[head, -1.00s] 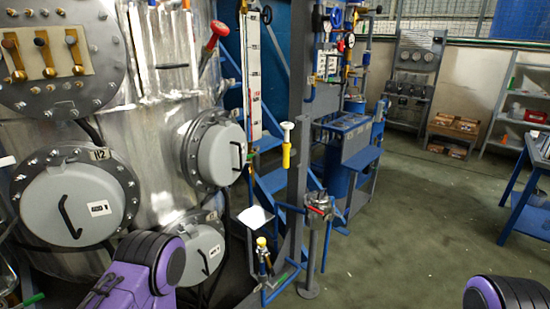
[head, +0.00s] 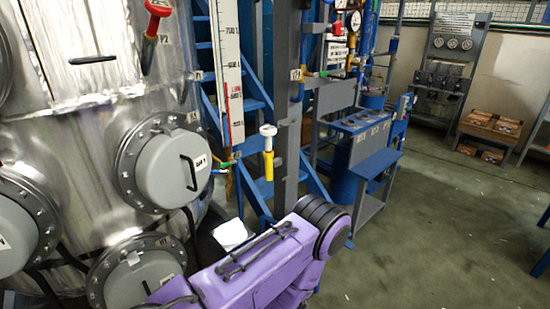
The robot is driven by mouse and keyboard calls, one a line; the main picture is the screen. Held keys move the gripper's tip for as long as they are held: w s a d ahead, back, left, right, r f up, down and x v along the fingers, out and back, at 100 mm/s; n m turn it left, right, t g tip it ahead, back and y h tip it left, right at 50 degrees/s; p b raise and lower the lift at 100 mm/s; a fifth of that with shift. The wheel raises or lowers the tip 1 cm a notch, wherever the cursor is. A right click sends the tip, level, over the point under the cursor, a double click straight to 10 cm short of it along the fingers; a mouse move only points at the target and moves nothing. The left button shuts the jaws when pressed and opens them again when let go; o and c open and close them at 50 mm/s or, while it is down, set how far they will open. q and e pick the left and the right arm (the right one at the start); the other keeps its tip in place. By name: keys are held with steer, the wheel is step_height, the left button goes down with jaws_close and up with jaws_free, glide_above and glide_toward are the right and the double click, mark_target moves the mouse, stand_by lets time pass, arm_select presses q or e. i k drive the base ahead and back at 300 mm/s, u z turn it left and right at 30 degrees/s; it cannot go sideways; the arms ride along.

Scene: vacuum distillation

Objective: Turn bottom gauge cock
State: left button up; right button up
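A tall white gauge scale (head: 229,70) with red and black markings stands right of the steel vessel. At its lower end is a small fitting with a green part (head: 231,158); it looks like the bottom gauge cock, but it is too small to tell its handle position. A yellow-handled piece with a white top (head: 268,150) stands upright just right of it. My purple arm crosses the lower middle, below these fittings and apart from them in the picture. Neither gripper shows.
The vessel (head: 85,140) has round grey hatches (head: 176,172) on the left. Blue steps (head: 258,100) and a grey post (head: 287,110) stand behind the gauge. A blue-grey stand (head: 350,125) is to the right. The floor (head: 440,230) at right is open.

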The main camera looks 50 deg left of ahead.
mark_target(229, 163)
steer(key=i, duration=0.95)
steer(key=u, duration=1.05)
steer(key=i, duration=0.95)
steer(key=u, duration=0.95)
